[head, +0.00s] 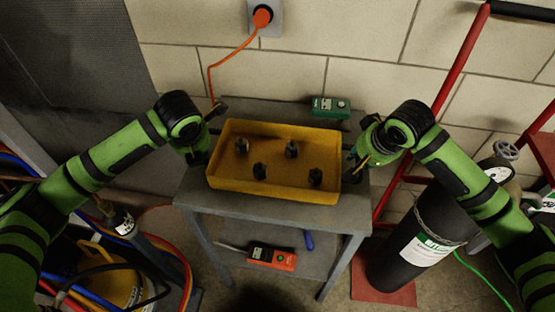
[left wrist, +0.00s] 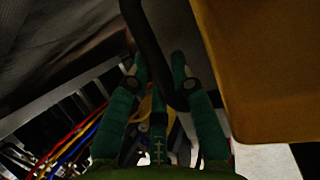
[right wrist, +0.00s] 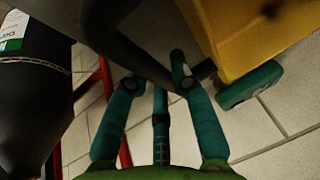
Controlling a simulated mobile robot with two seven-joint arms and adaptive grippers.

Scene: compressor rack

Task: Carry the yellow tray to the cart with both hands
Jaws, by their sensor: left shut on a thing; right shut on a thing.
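The yellow tray (head: 270,187) is level on or just above the top of a grey two-level stand (head: 280,206); I cannot tell if it touches. Several small dark fittings (head: 291,149) stand in it. I cannot tell whether this stand is the cart; no other cart is clear. My left gripper (head: 201,156) is at the tray's left end, shut on a dark bar (left wrist: 147,40) beside the yellow wall (left wrist: 265,75). My right gripper (head: 357,168) is at the right end, shut on a dark bar (right wrist: 135,55) beside the tray (right wrist: 250,35).
A green device (head: 330,107) lies behind the tray. An orange device (head: 272,257) and a blue-handled tool (head: 309,240) are on the lower shelf. A dark gas cylinder (head: 405,250) stands at right by a red frame (head: 440,85). Hoses (head: 170,255) lie at left.

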